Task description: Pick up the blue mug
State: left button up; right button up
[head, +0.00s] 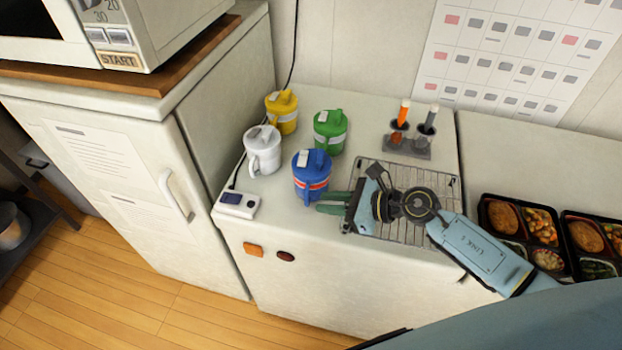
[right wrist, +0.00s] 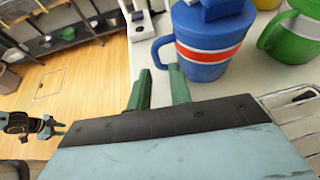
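The blue mug (head: 311,177) stands upright on the white counter, with a blue lid and a red and white band. In the right wrist view the blue mug (right wrist: 208,42) has its handle (right wrist: 160,52) on its left side. My right gripper (head: 326,202) reaches in from the right, just in front of the mug. Its green fingers (right wrist: 160,75) are apart and empty, with the handle just beyond their tips; I cannot tell whether they touch. What looks like my left gripper (right wrist: 52,128) shows small at the wrist view's left edge, too small to read.
A white mug (head: 263,150), a yellow mug (head: 282,112) and a green mug (head: 330,132) stand close around the blue one. A wire rack (head: 400,232) lies under my right gripper. A white device (head: 238,204) sits by the front edge. Bento trays (head: 530,201) are at right.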

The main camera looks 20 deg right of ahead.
aim_at(306, 204)
jog(key=shift+p+x, duration=0.35)
jog(key=shift+x, duration=2.65)
jog(key=shift+s+a+r, duration=0.1)
jog(key=shift+a+r, duration=0.05)
jog(key=shift+r, duration=0.05)
grip_shut()
jog(key=shift+r, duration=0.1)
